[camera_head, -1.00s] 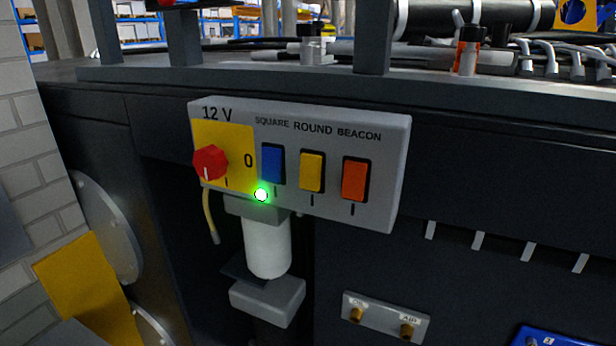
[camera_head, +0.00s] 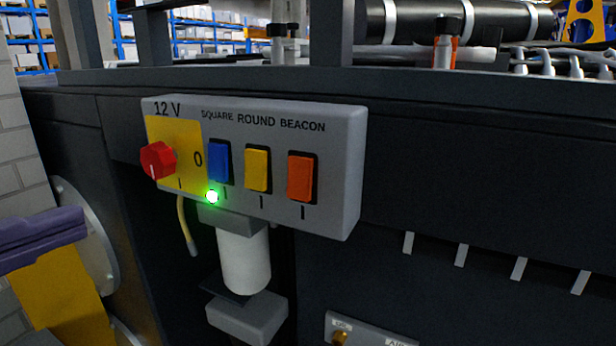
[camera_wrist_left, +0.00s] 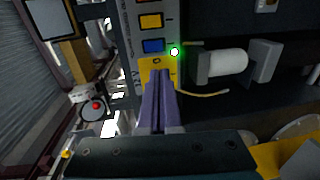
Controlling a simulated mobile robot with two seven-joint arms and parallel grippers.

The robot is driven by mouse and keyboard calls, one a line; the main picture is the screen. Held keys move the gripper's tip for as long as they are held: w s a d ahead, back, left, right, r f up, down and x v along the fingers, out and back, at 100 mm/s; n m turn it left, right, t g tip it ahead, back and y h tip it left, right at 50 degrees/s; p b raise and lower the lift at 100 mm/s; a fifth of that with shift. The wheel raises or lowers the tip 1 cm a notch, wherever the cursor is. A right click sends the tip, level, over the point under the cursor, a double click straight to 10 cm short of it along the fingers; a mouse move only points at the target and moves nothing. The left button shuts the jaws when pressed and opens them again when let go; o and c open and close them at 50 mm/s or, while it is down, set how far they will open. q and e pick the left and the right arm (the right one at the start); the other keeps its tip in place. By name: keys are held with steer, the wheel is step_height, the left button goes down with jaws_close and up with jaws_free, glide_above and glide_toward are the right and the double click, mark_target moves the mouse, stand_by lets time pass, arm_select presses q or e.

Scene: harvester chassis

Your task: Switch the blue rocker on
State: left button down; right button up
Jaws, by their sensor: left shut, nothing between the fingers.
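The blue rocker (camera_head: 219,161) is the leftmost of three rockers on a grey switch panel (camera_head: 341,180), under the word SQUARE. A lit green lamp (camera_head: 212,197) sits just below it. The blue rocker also shows in the left wrist view (camera_wrist_left: 153,46), just beyond the fingertips. My left gripper (camera_head: 80,222) has purple fingers and is at the left edge of the head view, left of and lower than the panel, apart from the rocker. In the left wrist view its fingers (camera_wrist_left: 158,78) are shut and empty, covering part of the panel's yellow plate. My right gripper is not in view.
A red rotary knob (camera_head: 158,160) on the yellow plate stands out left of the blue rocker. A yellow rocker (camera_head: 256,169) and an orange rocker (camera_head: 301,177) are to its right. A white cylinder (camera_head: 244,260) hangs below the panel. A brick wall (camera_head: 20,150) is at far left.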

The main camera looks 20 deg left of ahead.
arm_select(q)
steer(key=b, duration=0.3)
glide_toward(216, 177)
steer(key=w+p, duration=0.2)
steer(key=w, duration=0.3)
steer(key=shift+w+d+p, duration=0.1)
steer(key=shift+d+p, duration=0.05)
steer(key=shift+p, duration=0.25)
steer(key=shift+w+f, duration=0.35)
steer(key=shift+w, duration=0.4)
